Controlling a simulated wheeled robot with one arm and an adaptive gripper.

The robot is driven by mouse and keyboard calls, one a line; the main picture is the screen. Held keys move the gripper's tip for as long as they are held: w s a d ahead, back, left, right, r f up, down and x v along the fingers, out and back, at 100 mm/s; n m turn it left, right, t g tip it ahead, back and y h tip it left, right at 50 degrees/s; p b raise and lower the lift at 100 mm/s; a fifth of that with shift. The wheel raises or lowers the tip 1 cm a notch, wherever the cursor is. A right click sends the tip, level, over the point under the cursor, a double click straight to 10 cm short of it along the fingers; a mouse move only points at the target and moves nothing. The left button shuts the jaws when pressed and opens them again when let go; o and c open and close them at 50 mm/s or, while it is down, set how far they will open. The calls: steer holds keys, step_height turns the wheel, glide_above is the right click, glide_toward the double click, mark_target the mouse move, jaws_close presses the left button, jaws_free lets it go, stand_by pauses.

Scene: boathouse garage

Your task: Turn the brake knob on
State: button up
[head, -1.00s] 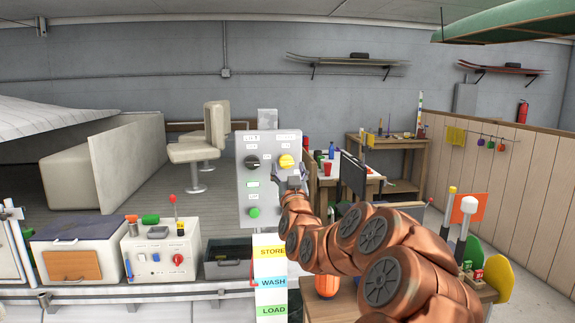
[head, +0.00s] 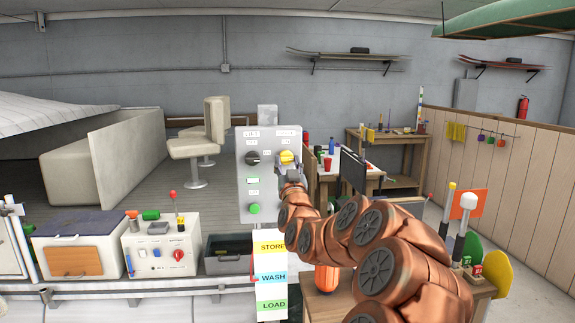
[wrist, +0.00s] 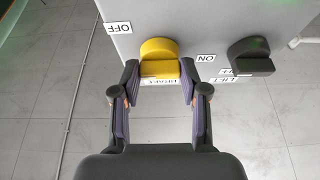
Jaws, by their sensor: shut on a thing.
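The yellow brake knob (head: 287,157) is at the upper right of a grey control panel (head: 246,188). In the wrist view the knob (wrist: 160,50) lies between an OFF label (wrist: 117,28) on the left and an ON label (wrist: 206,58) on the right. A partly covered label below it seems to read BRAKE. My gripper (head: 289,168) is at the knob from below. In the wrist view my gripper (wrist: 159,74) has one finger on each side of the knob's grip bar and is shut on it. The bar's exact setting is hard to tell.
A black knob (head: 252,158) sits left of the yellow one, with a green button (head: 254,208) below. Coloured STORE, WASH and LOAD signs (head: 271,277) are under the panel.

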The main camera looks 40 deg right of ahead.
steer(key=shift+c, duration=0.8)
